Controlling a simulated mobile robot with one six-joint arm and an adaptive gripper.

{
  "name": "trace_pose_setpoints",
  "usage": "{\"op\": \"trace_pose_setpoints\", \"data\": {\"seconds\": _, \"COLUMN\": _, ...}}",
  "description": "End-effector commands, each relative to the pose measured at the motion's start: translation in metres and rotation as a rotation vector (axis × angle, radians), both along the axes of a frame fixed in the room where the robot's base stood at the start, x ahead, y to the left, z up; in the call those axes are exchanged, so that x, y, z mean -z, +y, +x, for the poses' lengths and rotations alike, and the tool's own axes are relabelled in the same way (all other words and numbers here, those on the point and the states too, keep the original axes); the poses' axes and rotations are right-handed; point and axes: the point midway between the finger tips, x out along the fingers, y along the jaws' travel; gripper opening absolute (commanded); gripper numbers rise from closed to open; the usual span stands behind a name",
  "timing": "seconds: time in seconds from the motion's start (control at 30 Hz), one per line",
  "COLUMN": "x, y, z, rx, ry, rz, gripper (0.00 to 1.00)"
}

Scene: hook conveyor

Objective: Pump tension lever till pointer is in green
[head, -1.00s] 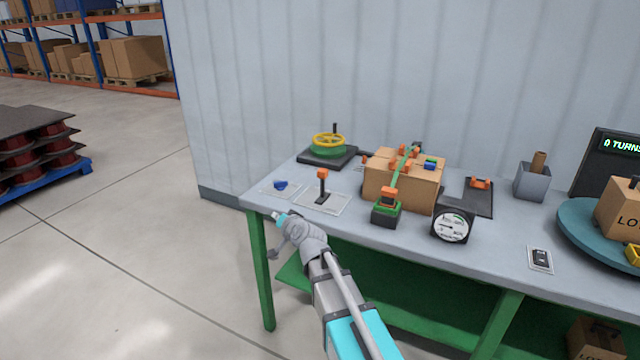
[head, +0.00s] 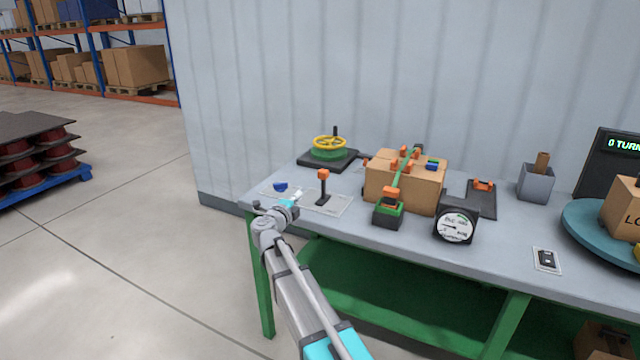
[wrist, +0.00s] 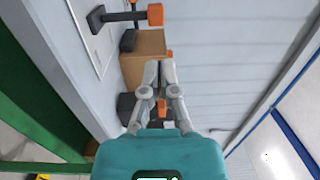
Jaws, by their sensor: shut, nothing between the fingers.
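An upright black lever with an orange knob (head: 323,176) stands on a pale plate (head: 338,206) at the left end of the bench. In the wrist view its orange knob (wrist: 155,14) is at the top, with the black shaft running left. My gripper (head: 298,193) is shut and empty, just left of the lever and apart from it. In the wrist view the fingertips (wrist: 160,65) meet below the knob. A round white gauge in a black housing (head: 457,225) faces me; its dark pointer seems to lie toward the left, and the green zone is too small to make out.
A strapped cardboard box (head: 405,180) with a black-green tensioner (head: 389,212) stands right of the lever. A yellow handwheel (head: 330,142) is behind, and a blue piece (head: 281,186) lies left. A switch plate (head: 546,260) and turntable (head: 590,232) are farther right.

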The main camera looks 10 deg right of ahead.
Motion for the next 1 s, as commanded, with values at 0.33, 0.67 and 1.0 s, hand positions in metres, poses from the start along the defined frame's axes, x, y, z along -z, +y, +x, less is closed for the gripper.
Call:
{"op": "trace_pose_setpoints", "data": {"seconds": 0.33, "x": 0.006, "y": -0.003, "z": -0.002, "rx": 0.045, "ry": 0.007, "rz": 0.03, "gripper": 0.0}}
{"op": "trace_pose_setpoints", "data": {"seconds": 0.67, "x": 0.005, "y": -0.005, "z": 0.002, "rx": 0.045, "ry": 0.006, "rz": 0.029, "gripper": 0.0}}
{"op": "trace_pose_setpoints", "data": {"seconds": 1.0, "x": 0.005, "y": -0.025, "z": 0.03, "rx": 0.046, "ry": 0.006, "rz": 0.029, "gripper": 0.0}}
